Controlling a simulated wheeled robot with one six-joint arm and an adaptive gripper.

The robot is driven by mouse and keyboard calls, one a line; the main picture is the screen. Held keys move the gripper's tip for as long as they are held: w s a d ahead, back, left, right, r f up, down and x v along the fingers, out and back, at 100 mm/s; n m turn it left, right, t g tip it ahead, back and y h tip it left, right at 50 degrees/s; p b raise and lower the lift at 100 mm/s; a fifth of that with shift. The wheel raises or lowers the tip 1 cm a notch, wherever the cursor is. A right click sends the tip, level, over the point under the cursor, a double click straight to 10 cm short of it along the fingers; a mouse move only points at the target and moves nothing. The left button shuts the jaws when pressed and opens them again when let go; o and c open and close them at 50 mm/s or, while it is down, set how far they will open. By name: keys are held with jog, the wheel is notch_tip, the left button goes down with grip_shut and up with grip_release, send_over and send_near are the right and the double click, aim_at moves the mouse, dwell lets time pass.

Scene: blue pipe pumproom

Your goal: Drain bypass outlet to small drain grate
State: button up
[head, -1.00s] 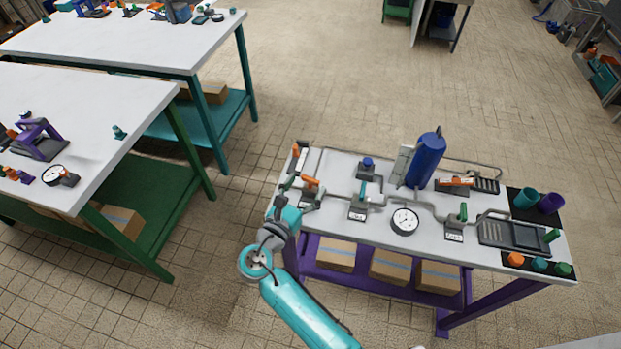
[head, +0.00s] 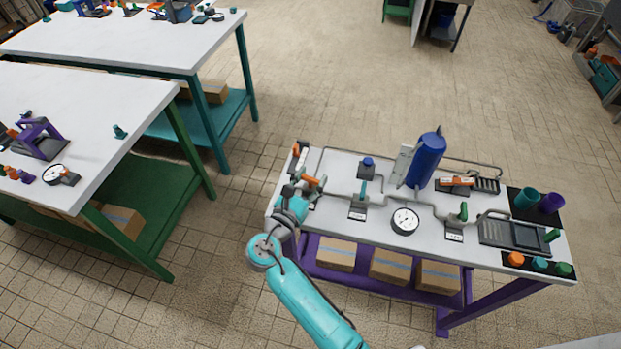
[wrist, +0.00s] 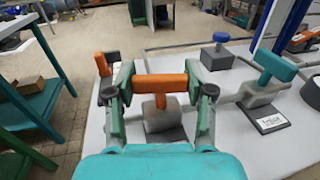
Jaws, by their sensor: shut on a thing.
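My gripper (wrist: 160,88) is shut on the orange valve handle (wrist: 158,83), with one finger at each end; the handle lies crosswise above its grey body (wrist: 162,115). In the head view this handle (head: 312,181) is at the bench's left end, partly behind my gripper (head: 299,193). Another orange handle (head: 297,149) stands behind it, upright in the wrist view (wrist: 102,65). A teal-handled valve (head: 362,188) and a green-handled valve (head: 463,211) sit farther right. A small slatted grate (head: 487,185) and a larger grey slatted tray (head: 515,234) are at the right.
A blue tank (head: 427,160) rises mid-bench behind a round gauge (head: 405,221). A blue-topped fitting (head: 368,164) stands between valves. Grey pipes cross the white bench. Cups (head: 525,198) are at the right end. A green-framed table (head: 85,115) stands left, with floor between.

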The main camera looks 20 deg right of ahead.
jog(key=shift+d+n+t+y, duration=0.1)
jog(key=shift+n+t+y, duration=1)
jog(key=shift+t+y, duration=0.15)
jog(key=shift+n+t+y, duration=0.35)
jog(key=shift+n+y, duration=0.05)
jog(key=shift+y, duration=0.15)
jog(key=o, duration=1.2)
jog(key=v, duration=1.2)
